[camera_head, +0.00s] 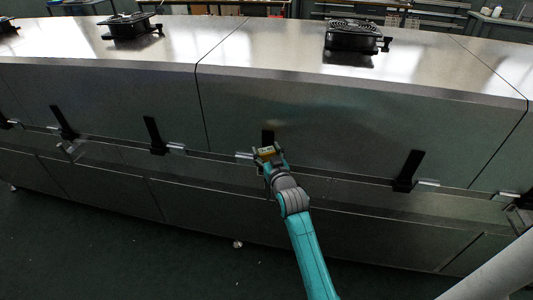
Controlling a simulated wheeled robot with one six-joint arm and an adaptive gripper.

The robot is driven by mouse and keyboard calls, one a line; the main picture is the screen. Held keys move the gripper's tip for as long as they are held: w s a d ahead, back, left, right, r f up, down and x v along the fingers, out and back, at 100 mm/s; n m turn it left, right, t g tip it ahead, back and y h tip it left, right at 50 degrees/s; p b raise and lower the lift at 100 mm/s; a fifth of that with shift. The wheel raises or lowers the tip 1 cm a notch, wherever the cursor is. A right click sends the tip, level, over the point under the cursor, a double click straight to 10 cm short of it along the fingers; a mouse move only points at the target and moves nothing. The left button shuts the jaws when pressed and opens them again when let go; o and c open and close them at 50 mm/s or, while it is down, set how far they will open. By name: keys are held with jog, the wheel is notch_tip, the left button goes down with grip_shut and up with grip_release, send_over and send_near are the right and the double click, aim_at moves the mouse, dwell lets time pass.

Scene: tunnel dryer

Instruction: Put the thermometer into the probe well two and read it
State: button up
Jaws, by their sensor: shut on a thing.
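My gripper (268,155) is at the front of the long steel dryer (330,118), near the middle of the picture. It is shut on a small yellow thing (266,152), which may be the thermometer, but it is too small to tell.
More black handles (153,135) with brackets line the dryer front, one at right (407,171). Black units (132,25) stand on the dryer top, another at right (352,37). A pale post (500,270) fills the lower right corner. The dark floor (130,255) in front is clear.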

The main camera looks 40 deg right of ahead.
jog(key=shift+r, duration=1.8)
jog(key=shift+c, duration=0.3)
